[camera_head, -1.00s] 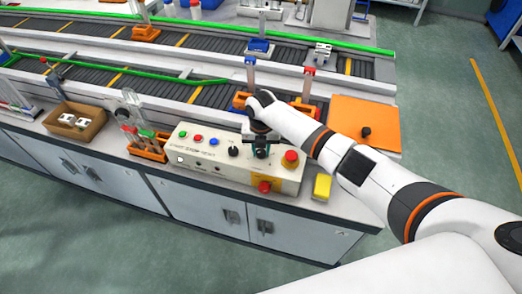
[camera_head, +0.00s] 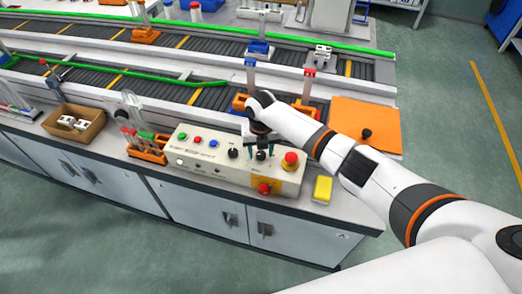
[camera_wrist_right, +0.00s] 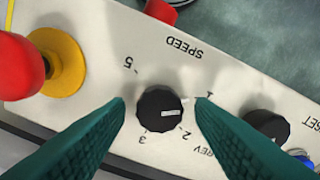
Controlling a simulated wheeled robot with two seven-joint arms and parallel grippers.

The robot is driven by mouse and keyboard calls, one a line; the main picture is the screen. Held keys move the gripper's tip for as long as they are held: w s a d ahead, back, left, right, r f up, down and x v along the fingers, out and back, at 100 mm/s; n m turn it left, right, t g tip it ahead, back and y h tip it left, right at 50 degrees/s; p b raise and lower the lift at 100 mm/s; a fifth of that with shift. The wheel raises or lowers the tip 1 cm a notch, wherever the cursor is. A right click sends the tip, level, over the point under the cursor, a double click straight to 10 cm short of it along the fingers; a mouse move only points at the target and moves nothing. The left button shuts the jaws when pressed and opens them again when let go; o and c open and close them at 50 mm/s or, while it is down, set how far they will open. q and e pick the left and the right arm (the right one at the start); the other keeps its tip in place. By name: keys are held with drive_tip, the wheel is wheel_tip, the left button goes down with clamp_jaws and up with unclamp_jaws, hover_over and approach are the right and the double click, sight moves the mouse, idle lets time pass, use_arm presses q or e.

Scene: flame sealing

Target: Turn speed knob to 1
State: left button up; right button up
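The control panel (camera_head: 212,166) is a cream box with buttons and knobs on the front bench. The black speed knob (camera_head: 261,155) sits near its right part. In the right wrist view the knob (camera_wrist_right: 155,106) is beside the SPEED label, with numbers around it. Its white mark faces right, roughly between 1 and 2; the exact setting is hard to tell. My right gripper (camera_wrist_right: 161,101) is open, its teal fingers on either side of the knob. A gap shows on the left; contact on the right is unclear. My left gripper is not in view.
A red emergency button on a yellow base (camera_wrist_right: 66,64) and another black knob (camera_wrist_right: 267,125) flank the speed knob. A yellow block (camera_head: 322,188) lies right of the panel. An orange tube rack (camera_head: 147,150) stands left of it. Conveyors run behind.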

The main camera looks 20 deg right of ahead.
sight(261, 153)
drive_tip(key=shift+r, duration=0.1)
wheel_tip(261, 153, up, 12)
drive_tip(key=b, duration=0.2)
idle(0.4)
idle(0.4)
